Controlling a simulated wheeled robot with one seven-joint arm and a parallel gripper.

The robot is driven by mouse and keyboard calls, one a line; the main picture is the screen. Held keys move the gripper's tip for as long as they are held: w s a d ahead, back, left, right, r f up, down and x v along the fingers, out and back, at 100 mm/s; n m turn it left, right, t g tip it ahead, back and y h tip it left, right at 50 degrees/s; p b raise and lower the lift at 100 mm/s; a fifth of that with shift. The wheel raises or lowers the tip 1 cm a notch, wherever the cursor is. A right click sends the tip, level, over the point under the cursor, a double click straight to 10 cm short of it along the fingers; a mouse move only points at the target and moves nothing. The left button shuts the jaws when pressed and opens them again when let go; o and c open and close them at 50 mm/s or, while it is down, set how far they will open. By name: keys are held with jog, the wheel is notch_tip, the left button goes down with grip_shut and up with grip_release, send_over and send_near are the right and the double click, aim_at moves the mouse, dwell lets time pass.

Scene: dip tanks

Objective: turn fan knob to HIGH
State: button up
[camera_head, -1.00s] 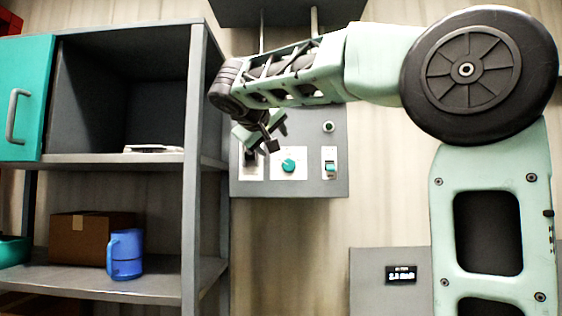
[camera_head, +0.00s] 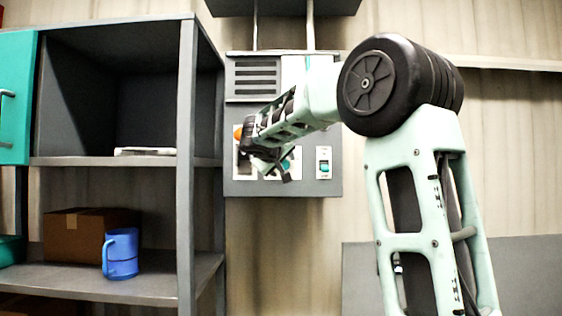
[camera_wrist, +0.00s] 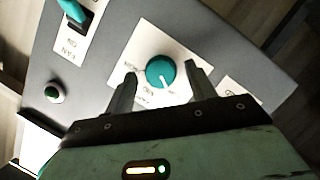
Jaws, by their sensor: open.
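The fan knob is a round teal dial (camera_wrist: 160,72) on a white label plate in the wrist view. Its white pointer line points down and slightly right in that picture; the small print around it is hard to read. My gripper (camera_wrist: 163,80) is open, with one finger on each side of the knob; I cannot tell whether they touch it. In the head view my gripper (camera_head: 272,166) is in front of the lower part of the grey control panel (camera_head: 310,190) and hides most of the knob.
A grey shelf (camera_head: 187,170) with a blue mug (camera_head: 121,254) stands left.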

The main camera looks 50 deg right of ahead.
jog(key=c, duration=1)
jog(key=shift+o, duration=0.2)
